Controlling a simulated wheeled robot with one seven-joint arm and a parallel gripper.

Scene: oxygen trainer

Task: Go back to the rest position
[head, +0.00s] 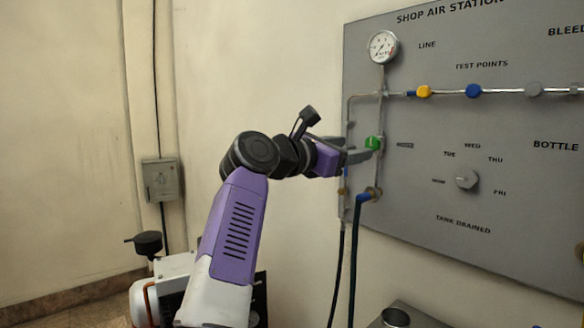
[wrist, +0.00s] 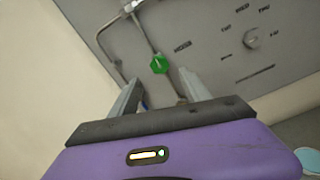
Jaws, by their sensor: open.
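My gripper (head: 357,156) is at the left part of the grey panel, close to a green knob (head: 374,143) on the vertical pipe. In the wrist view, the two fingers of my gripper (wrist: 158,90) are spread apart with nothing held between them. The green knob (wrist: 159,64) shows just beyond the fingertips, between them. I cannot tell whether a finger touches it. My purple arm reaches up and right from the lower middle of the head view.
The grey panel (head: 430,200) carries a gauge (head: 383,47), a yellow knob (head: 424,92), a blue knob (head: 473,91) and a day dial (head: 466,179). Hoses (head: 357,250) hang below. A grey wall box (head: 161,180) is at left. Bare wall lies left of the panel.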

